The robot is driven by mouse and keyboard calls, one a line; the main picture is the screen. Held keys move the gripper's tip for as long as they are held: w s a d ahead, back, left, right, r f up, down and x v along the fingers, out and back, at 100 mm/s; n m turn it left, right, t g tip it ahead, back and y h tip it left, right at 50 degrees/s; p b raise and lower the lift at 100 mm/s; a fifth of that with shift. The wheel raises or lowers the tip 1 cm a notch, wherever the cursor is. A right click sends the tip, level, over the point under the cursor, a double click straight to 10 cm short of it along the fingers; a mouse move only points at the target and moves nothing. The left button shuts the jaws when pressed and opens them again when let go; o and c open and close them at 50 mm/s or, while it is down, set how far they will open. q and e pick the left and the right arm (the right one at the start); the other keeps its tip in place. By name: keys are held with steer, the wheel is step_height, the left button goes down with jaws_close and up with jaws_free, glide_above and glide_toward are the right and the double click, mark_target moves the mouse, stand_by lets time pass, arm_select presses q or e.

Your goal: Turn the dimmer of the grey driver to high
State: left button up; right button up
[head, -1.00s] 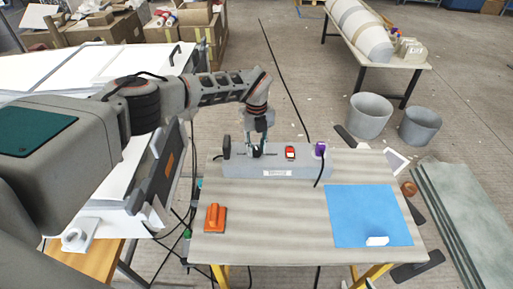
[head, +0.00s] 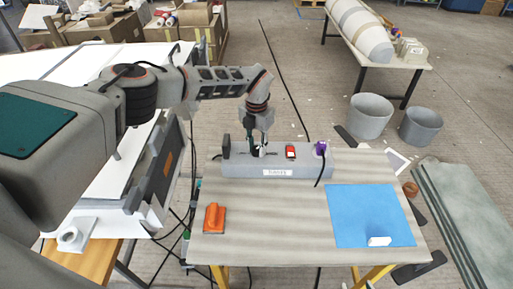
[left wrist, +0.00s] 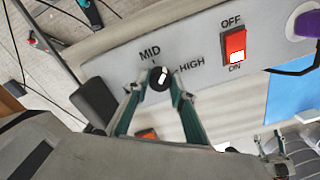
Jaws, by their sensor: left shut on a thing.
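The grey driver (head: 318,168) is a long box at the back of the table. In the left wrist view its panel (left wrist: 205,45) carries the labels MID and HIGH around a round black dimmer knob (left wrist: 153,83). The knob's white mark slants to the upper right, between MID and HIGH. My left gripper (head: 258,152) is shut on the knob, with one finger on each side in the left wrist view (left wrist: 158,88). My right gripper (left wrist: 271,140) shows small at the lower right of that view, its fingers apart and empty; it is outside the head view.
A red switch (head: 290,152) and a purple plug (head: 320,148) with a black cable are on the driver. An orange-handled tool (head: 214,218) lies at front left. The middle table is bare.

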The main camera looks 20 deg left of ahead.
mark_target(256, 149)
arm_select(q)
steer(key=m+b, duration=0.1)
steer(key=m, duration=0.4)
steer(key=shift+m, duration=0.3)
steer(key=shift+m+b, duration=0.35)
steer(key=shift+m, duration=1.45)
steer(key=o, duration=1.1)
step_height(256, 149, up, 12)
steer(key=shift+r, duration=0.1)
